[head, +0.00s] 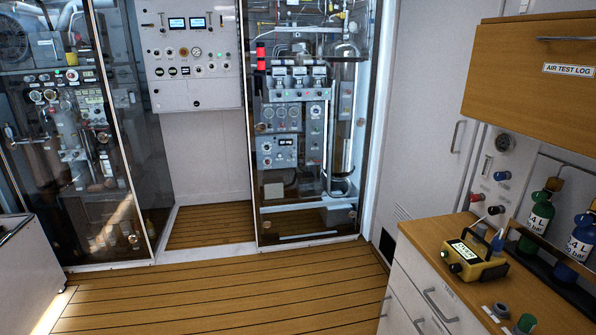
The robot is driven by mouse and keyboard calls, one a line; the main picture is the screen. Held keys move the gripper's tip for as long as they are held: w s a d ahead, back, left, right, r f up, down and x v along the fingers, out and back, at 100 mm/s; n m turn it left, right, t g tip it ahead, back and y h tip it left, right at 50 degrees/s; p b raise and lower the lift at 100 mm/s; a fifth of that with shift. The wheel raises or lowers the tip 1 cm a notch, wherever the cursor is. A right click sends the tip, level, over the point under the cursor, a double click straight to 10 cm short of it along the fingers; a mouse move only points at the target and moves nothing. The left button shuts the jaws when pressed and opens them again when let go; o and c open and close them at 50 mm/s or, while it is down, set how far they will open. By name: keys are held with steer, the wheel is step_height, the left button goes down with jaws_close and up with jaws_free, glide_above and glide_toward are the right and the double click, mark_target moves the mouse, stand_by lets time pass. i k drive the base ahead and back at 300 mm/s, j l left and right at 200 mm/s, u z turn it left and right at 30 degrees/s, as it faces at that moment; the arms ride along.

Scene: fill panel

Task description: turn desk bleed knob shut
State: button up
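My gripper is not in view. No legible label names the desk bleed knob, so I cannot tell which control it is. Above the wooden-topped desk (450,235) at the right, a pale wall panel (487,160) carries a large black knob (504,142), a blue knob (502,176) and a red knob (477,197). A small dark-tipped fitting (495,210) sticks out below them. At the desk's near edge are a grey round fitting (501,309) and a green cap or knob (525,323), the green one cut off by the frame. How far any is turned cannot be told.
A yellow handheld meter (473,258) stands on the desk before green and blue gas bottles (540,215) in a dark rack. A wooden cabinet marked AIR TEST LOG (530,62) overhangs the desk. Glass-fronted equipment cabinets (308,215) stand behind. The plank floor (230,295) is clear.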

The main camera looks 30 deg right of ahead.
mark_target(473, 199)
steer(key=i+j+z, duration=0.1)
steer(key=i+z, duration=0.2)
steer(key=i, duration=0.2)
steer(key=i+j+z, duration=0.3)
steer(key=i, duration=0.2)
steer(key=i+j+z, duration=0.3)
steer(key=i, duration=0.2)
steer(key=i+j+z, duration=0.5)
steer(key=z, duration=0.15)
steer(key=i+j+z, duration=0.3)
steer(key=j+z, duration=0.35)
steer(key=i+j+z, duration=0.15)
steer(key=j+z, duration=0.15)
steer(key=j, duration=0.3)
